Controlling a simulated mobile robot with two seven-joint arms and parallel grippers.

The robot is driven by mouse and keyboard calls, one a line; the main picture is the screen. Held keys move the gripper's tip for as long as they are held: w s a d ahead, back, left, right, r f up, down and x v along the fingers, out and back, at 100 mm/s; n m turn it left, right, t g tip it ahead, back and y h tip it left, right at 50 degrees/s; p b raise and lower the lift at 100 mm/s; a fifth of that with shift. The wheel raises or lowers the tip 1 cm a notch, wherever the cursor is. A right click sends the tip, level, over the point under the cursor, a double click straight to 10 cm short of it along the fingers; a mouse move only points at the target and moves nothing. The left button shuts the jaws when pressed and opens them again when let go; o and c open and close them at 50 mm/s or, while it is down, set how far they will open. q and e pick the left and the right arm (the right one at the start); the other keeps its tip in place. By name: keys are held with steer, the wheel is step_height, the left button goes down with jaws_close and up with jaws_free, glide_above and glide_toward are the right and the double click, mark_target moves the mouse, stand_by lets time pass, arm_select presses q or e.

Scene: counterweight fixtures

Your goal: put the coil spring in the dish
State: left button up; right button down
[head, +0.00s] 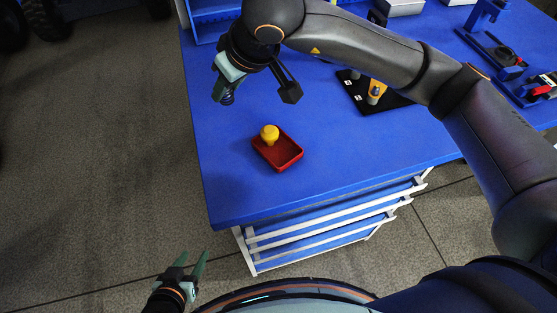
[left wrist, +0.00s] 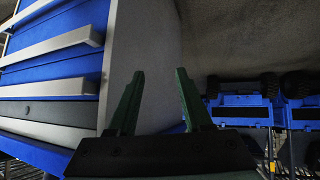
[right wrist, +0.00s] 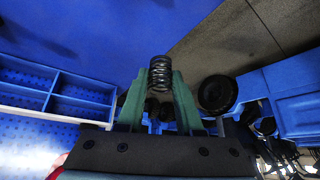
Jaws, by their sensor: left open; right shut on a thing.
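The dark coil spring (head: 228,98) is held in my right gripper (head: 224,88), above the left part of the blue table. In the right wrist view the spring (right wrist: 160,74) stands out between the tips of the green fingers (right wrist: 158,90). The red dish (head: 288,160) sits on the table, below and to the right of the spring in the head view, apart from it. A yellow knob-shaped thing (head: 269,133) is at the dish's far left corner and appears to stand in it. My left gripper (head: 191,258) is open and empty, low beside the table; its spread fingers (left wrist: 160,85) show in the left wrist view.
The blue table (head: 235,195) is clear around the dish. A black board (head: 354,92) with a yellow-orange thing (head: 376,90) lies behind my right arm. Blue fixtures (head: 488,45) stand at the far right. White-framed drawers (head: 330,225) are under the table, and open floor lies left.

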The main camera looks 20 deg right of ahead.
steer(key=a, duration=0.2)
steer(key=n, duration=0.1)
glide_above(278, 154)
steer(key=s, duration=0.2)
steer(key=f, duration=0.8)
steer(key=shift+w+d+f, duration=0.15)
steer(key=shift+d+f, duration=0.2)
steer(key=shift+d, duration=0.05)
steer(key=shift+d+f, duration=0.35)
steer(key=shift+f, duration=0.1)
steer(key=f, duration=0.3)
steer(key=shift+s+d+f, duration=0.1)
steer(key=shift+s+d, duration=0.05)
steer(key=shift+s, duration=0.15)
arm_select(q)
steer(key=shift+a+f, duration=0.15)
steer(key=shift+f, duration=0.2)
arm_select(e)
steer(key=shift+f, duration=0.15)
